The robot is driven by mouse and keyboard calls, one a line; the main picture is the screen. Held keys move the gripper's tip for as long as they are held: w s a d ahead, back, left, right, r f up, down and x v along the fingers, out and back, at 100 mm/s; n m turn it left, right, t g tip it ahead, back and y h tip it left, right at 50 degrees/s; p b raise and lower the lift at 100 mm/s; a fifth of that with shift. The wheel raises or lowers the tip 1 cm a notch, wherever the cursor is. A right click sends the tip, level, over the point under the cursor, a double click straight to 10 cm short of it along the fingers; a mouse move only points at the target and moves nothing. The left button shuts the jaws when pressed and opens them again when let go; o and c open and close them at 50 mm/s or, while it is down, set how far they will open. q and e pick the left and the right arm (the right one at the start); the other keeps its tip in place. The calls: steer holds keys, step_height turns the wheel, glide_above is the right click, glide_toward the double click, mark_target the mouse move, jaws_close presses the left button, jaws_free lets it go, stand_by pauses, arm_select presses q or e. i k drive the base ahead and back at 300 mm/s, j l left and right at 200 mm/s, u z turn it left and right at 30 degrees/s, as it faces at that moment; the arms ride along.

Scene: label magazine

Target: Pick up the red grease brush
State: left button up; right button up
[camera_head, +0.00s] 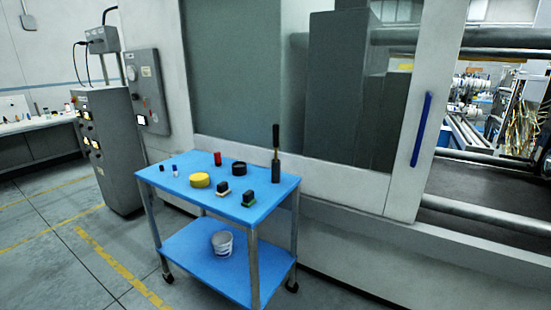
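A small red object (217,158) stands near the back edge of the blue cart's top shelf (222,180). It is too small to tell whether it is the red grease brush. A tall thin tool with a black upper part (275,136) stands upright at the shelf's back right; it looks brush-like but shows no clear red. Neither my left gripper nor my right gripper is in view.
The shelf also holds a yellow roll (200,180), a black round item (239,168), two small dark blocks (223,189) and small bottles. A white bucket (222,244) sits on the lower shelf. A large machine (345,180) stands behind. Floor at front left is clear.

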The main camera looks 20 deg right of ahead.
mark_target(218, 157)
steer(key=z, duration=1.7)
steer(key=i+j+u, duration=0.1)
steer(key=u, duration=1.45)
steer(key=i+j+z, duration=0.1)
steer(key=i+j, duration=0.2)
steer(key=i+j+z, duration=0.1)
steer(key=i+j, duration=0.2)
steer(key=j, duration=0.25)
steer(key=i+j+z, duration=0.1)
steer(key=i+j, duration=0.2)
steer(key=j, duration=0.15)
steer(key=i+j, duration=0.3)
steer(key=j, duration=0.15)
steer(key=z, duration=0.05)
